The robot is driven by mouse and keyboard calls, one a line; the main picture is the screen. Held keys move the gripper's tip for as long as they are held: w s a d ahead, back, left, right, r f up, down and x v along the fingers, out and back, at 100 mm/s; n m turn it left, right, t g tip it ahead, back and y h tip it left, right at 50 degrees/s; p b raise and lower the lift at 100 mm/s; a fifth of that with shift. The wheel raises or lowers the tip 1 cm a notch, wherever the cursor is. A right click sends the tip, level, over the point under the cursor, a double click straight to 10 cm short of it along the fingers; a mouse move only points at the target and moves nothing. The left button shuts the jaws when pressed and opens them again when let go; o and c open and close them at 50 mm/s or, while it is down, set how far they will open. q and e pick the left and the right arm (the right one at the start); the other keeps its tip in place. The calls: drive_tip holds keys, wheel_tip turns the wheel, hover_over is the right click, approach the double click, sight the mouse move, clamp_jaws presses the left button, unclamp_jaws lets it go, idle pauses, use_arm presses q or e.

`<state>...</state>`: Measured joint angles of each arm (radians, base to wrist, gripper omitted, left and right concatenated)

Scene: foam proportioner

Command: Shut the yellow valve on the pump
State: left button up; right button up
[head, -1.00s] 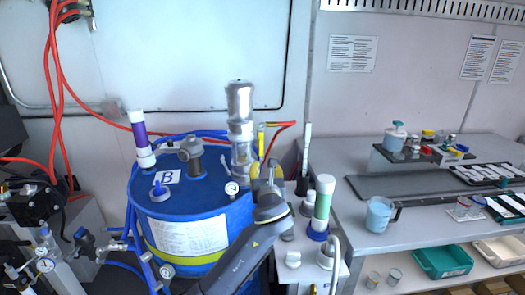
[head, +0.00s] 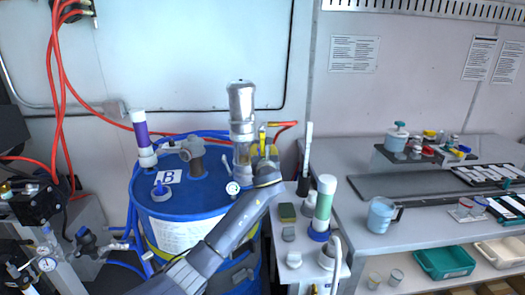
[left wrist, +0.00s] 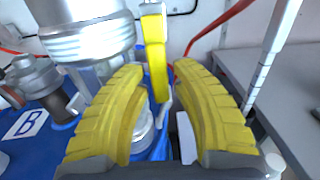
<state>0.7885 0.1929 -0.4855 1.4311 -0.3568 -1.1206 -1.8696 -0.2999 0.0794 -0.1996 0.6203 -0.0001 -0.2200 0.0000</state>
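The yellow valve handle (head: 262,138) stands upright beside the silver pump (head: 241,110) on top of the blue drum. In the left wrist view the handle (left wrist: 155,50) hangs in the gap between my fingertips. My left gripper (head: 264,150) is at the handle, its yellow pads around the handle's lower part in the head view. In the left wrist view its two ridged yellow fingers (left wrist: 158,72) are apart, with space on both sides of the handle. I cannot tell how deep the handle sits between them. The valve body is mostly hidden. My right gripper is out of view.
The blue drum (head: 177,204) stands below the pump. A red hose (head: 285,126) runs just right of the handle. A white upright wand (head: 307,145) and a green-and-white tube (head: 324,202) stand further right. The grey bench (head: 425,232) lies to the right.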

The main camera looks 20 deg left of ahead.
use_arm(q)
drive_tip(key=shift+w+a, duration=0.1)
drive_tip(key=shift+w, duration=0.05)
clamp_jaws()
idle(0.4)
